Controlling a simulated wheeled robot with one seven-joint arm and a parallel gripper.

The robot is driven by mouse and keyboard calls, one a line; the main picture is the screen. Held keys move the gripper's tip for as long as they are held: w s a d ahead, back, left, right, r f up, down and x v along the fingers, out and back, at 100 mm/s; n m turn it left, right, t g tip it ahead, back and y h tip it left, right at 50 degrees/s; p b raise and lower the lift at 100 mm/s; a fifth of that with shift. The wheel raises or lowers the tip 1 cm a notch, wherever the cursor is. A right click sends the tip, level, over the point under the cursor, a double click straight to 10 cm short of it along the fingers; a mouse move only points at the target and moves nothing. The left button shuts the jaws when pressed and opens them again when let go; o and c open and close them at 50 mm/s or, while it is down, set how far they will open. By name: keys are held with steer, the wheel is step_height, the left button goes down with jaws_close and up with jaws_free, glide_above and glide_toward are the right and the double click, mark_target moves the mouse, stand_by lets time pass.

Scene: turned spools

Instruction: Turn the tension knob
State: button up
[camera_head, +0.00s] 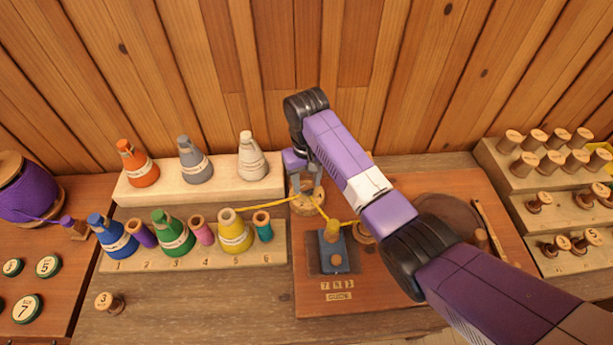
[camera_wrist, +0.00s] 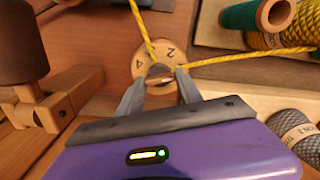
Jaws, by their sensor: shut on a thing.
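The tension knob (camera_wrist: 142,61) is a round wooden disc with the numerals 2 and 4 on its face in the wrist view. My gripper (camera_wrist: 161,78) reaches over it from below, one finger on each side of its raised middle, and is shut on it. In the head view the knob (camera_head: 312,207) sits on the brown board, partly hidden under my gripper (camera_head: 304,185). Yellow thread (camera_head: 281,202) runs from the yellow cone to the knob and on towards a blue block (camera_head: 333,255) with a wooden peg.
A cone rack (camera_head: 195,258) with coloured cones and small spools stands to the left. A pale shelf with orange, grey and white cones (camera_head: 252,155) is behind. A purple spool (camera_head: 30,190) is far left. Stepped spool trays (camera_head: 530,178) stand at the right. A plank wall closes the back.

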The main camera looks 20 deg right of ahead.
mark_target(306, 185)
steer(key=shift+m, duration=0.5)
steer(key=o, duration=1.4)
steer(key=shift+r, duration=0.1)
step_height(306, 185, up, 8)
steer(key=shift+f+b, duration=0.15)
steer(key=shift+b, duration=0.25)
